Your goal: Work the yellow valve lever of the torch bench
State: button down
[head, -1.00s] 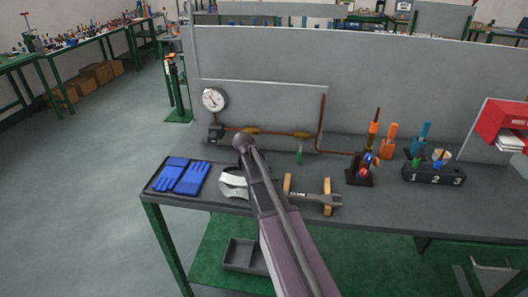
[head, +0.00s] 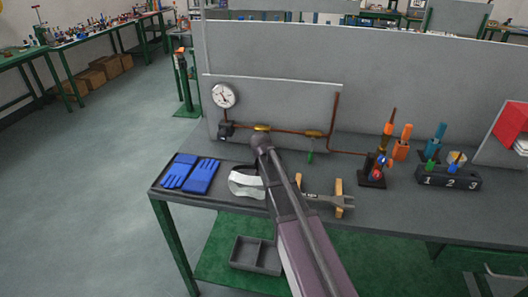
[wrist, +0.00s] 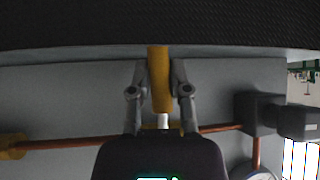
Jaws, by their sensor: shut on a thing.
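The yellow valve lever (wrist: 159,80) shows in the wrist view between the two fingers of my gripper (wrist: 160,78), which is shut on it. The lever stands square to the copper pipe and points towards the dark bench top. A pale stem shows at its base by the pipe. In the head view the yellow valve (head: 262,128) sits on the pipe just above the end of my arm. My arm hides the lever and the fingers there.
A second yellow valve (head: 312,133) with a green handle (head: 310,157) sits to the right on the copper pipe (head: 288,131). A gauge (head: 223,95) is at the left.

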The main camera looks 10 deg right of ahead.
jog(key=c, duration=0.6)
grip_release()
jog(key=shift+s+a, duration=0.1)
jog(key=shift+o, duration=0.2)
jog(key=shift+r, duration=0.15)
